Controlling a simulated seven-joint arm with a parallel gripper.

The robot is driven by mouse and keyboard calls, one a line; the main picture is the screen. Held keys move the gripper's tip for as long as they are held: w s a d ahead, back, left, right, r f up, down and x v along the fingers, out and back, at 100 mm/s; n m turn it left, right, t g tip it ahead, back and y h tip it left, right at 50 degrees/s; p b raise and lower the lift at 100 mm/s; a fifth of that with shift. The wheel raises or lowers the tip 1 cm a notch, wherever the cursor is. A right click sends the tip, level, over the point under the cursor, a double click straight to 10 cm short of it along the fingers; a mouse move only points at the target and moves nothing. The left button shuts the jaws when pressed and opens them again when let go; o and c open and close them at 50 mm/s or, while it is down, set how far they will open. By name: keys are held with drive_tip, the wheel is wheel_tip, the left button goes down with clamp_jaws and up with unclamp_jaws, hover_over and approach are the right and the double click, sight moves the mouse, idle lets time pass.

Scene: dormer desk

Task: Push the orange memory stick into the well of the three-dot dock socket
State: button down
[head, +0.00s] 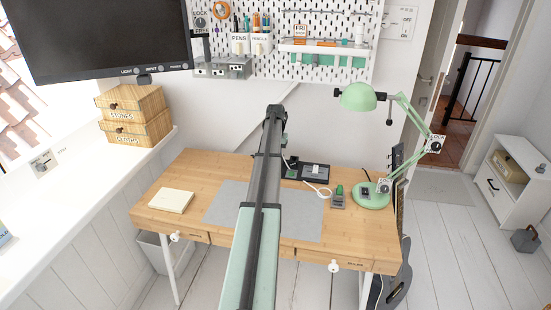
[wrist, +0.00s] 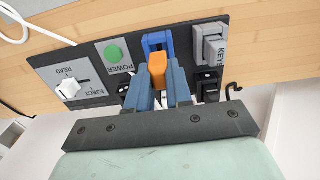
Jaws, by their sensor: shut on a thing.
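In the wrist view my gripper (wrist: 159,80) has its two blue-grey fingers shut on the orange memory stick (wrist: 157,66). The stick points at a blue socket (wrist: 157,41) on the black dock panel (wrist: 96,52). Its far end overlaps the blue socket in the picture; I cannot tell whether it is inside the well or just in front. Dark sockets (wrist: 210,88) show beside the fingers, partly hidden; their dot marks are too small to count. In the head view the dock (head: 314,179) lies at the back of the desk; my arm hides the gripper and stick.
A white cable (wrist: 15,20) lies nearby. In the head view a green lamp (head: 370,195) stands right of the dock on the wooden desk (head: 180,176).

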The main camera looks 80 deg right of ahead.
drive_tip(key=shift+r, duration=1.6)
drive_tip(key=s+d+r, duration=0.3)
drive_tip(key=s+d, duration=0.4)
drive_tip(key=d, duration=0.1)
drive_tip(key=shift+r, duration=0.2)
drive_tip(key=shift+f, duration=0.15)
drive_tip(key=shift+f, duration=2.75)
drive_tip(key=shift+f, duration=1.85)
drive_tip(key=c, duration=0.9)
unclamp_jaws()
drive_tip(key=shift+c, duration=0.2)
